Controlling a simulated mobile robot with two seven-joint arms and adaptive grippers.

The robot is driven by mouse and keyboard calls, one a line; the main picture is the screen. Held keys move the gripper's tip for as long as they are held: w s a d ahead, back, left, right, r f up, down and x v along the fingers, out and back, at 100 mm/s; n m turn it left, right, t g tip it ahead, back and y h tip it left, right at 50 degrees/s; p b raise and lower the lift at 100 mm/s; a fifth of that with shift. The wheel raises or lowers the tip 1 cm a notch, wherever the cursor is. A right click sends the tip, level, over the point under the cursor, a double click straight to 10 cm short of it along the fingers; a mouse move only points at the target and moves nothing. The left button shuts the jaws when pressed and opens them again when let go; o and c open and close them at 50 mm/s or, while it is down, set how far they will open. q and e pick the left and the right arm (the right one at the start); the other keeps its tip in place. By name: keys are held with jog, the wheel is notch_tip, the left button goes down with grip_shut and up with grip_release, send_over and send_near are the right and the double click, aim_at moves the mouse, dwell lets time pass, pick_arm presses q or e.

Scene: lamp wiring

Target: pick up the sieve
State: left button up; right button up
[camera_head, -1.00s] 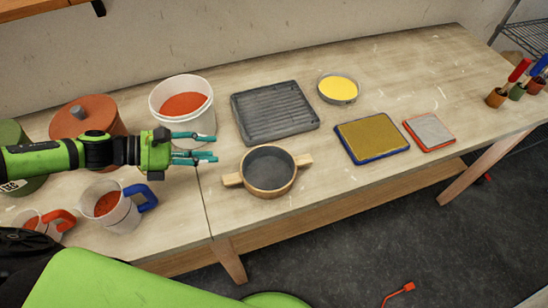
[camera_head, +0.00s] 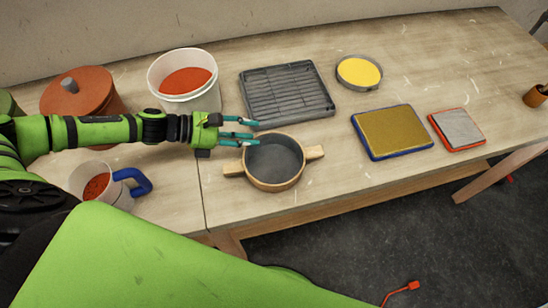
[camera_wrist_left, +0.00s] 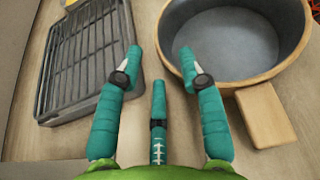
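The round vessel with a pale wooden rim, grey inside and two stub handles, which looks like the sieve (camera_head: 275,162), stands on the table right of my left gripper (camera_head: 257,132). In the left wrist view the sieve (camera_wrist_left: 228,38) fills the upper right, with one handle pointing down. My left gripper (camera_wrist_left: 160,68) has its three teal fingers spread and nothing between them. Its right finger overlaps the sieve's near rim in that view; whether it touches cannot be told. My right gripper is not in view.
A grey ribbed tray (camera_head: 287,92) lies just behind the sieve. A white bucket of red powder (camera_head: 187,82) and an orange lidded pot (camera_head: 82,101) stand behind my left arm. A yellow round dish (camera_head: 359,71), a yellow pad (camera_head: 392,132) and a grey pad (camera_head: 457,129) lie to the right.

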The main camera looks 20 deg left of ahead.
aim_at(266, 135)
pick_arm(q)
jog(key=shift+w+d, duration=0.2)
jog(key=shift+d, duration=0.1)
jog(key=p+x, duration=0.2)
jog(key=x, duration=0.1)
jog(key=shift+d+f, duration=0.1)
jog(key=shift+d, duration=0.05)
jog(key=shift+w+d+f+p, duration=0.2)
jog(key=shift+d+p, duration=0.1)
jog(key=shift+w+d+f, duration=0.15)
jog(key=shift+f, duration=0.05)
grip_shut()
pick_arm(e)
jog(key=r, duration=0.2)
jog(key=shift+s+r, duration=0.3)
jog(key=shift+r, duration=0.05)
